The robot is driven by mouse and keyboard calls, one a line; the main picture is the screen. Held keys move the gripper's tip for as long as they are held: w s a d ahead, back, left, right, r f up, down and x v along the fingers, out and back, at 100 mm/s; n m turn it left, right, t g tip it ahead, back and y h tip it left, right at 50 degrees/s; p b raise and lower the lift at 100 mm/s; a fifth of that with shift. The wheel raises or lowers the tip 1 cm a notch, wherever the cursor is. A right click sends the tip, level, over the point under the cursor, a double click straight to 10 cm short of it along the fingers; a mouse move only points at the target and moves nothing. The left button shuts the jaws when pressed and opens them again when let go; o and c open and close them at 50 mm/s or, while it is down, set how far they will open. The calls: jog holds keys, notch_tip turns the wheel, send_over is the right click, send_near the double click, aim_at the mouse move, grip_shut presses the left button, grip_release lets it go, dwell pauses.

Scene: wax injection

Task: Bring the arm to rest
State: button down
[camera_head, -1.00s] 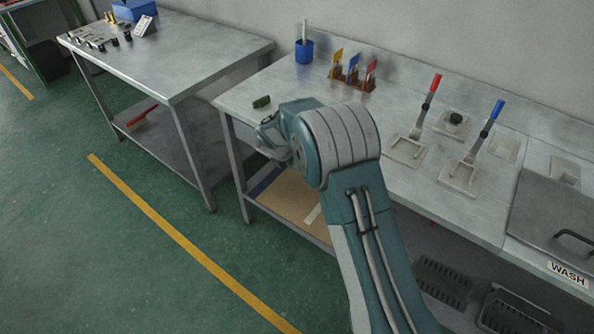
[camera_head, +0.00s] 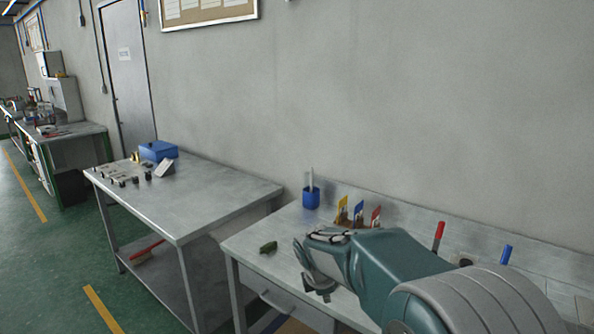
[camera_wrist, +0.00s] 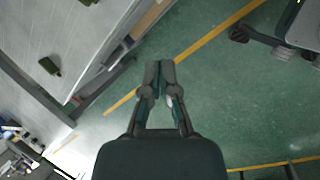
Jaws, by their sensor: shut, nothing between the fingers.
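My arm reaches in from the lower right of the head view, its teal links in front of the grey workbench (camera_head: 255,243). My gripper shows at its end, near the bench's front edge and partly hidden by its own wrist. In the wrist view the two dark fingers of my gripper (camera_wrist: 159,68) meet at the tips, shut and empty, with green floor behind them. A small dark green object (camera_head: 268,247) lies on the bench left of the gripper; it also shows in the wrist view (camera_wrist: 48,65), apart from the fingers.
A blue cup (camera_head: 311,198) and a rack with yellow, blue and red tags (camera_head: 358,213) stand at the bench's back. Red (camera_head: 438,236) and blue (camera_head: 506,254) handles rise behind my arm. A second table (camera_head: 215,195) stands left, with a blue box (camera_head: 158,150). Floor at left is clear.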

jog(key=s+d+r+m, duration=0.4)
jog(key=s+r+m, duration=0.1)
jog(key=s+r, duration=0.15)
jog(key=s+d+r+m+t+y, duration=0.1)
jog(key=s+d+m, duration=0.1)
jog(key=s+m, duration=0.5)
jog(key=s+d+r+m+y, duration=0.1)
jog(key=s+m, duration=0.6)
jog(key=s, duration=0.8)
jog(key=shift+s+d+r+m+t, duration=0.25)
jog(key=shift+s+d+m+t, duration=0.15)
jog(key=shift+d, duration=0.45)
